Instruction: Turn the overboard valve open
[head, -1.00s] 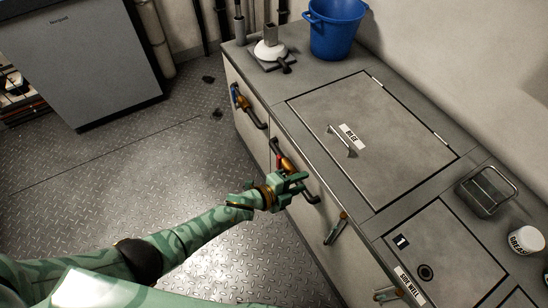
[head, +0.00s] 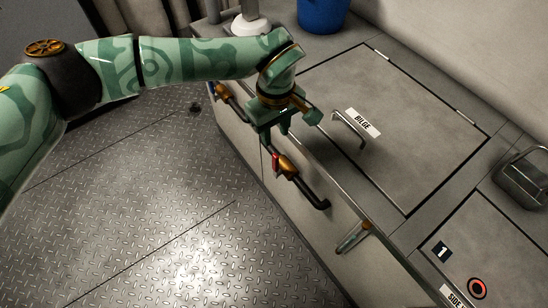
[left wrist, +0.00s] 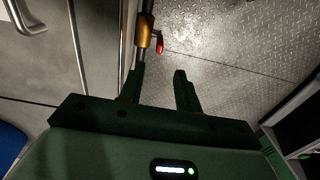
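A brass valve (head: 287,166) with a small red lever (head: 275,162) sits on a dark pipe on the front of the counter; no name label for it is readable. My left gripper (head: 276,138) points down at the counter's front edge, just above this valve. In the left wrist view, its two fingers (left wrist: 160,70) stand apart with nothing between them. There the brass valve body (left wrist: 143,34) and red lever (left wrist: 160,45) lie just beyond the fingertips, and one finger overlaps the pipe. Whether it touches is unclear. My right gripper is out of view.
A second brass valve (head: 221,91) with a blue part is farther left on the counter front. A hatch marked BILGE (head: 362,122) has a raised handle (head: 350,132). A latch (head: 353,237) is to the right. A blue bucket (head: 321,14) stands behind. A ring (head: 477,287) glows red-orange.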

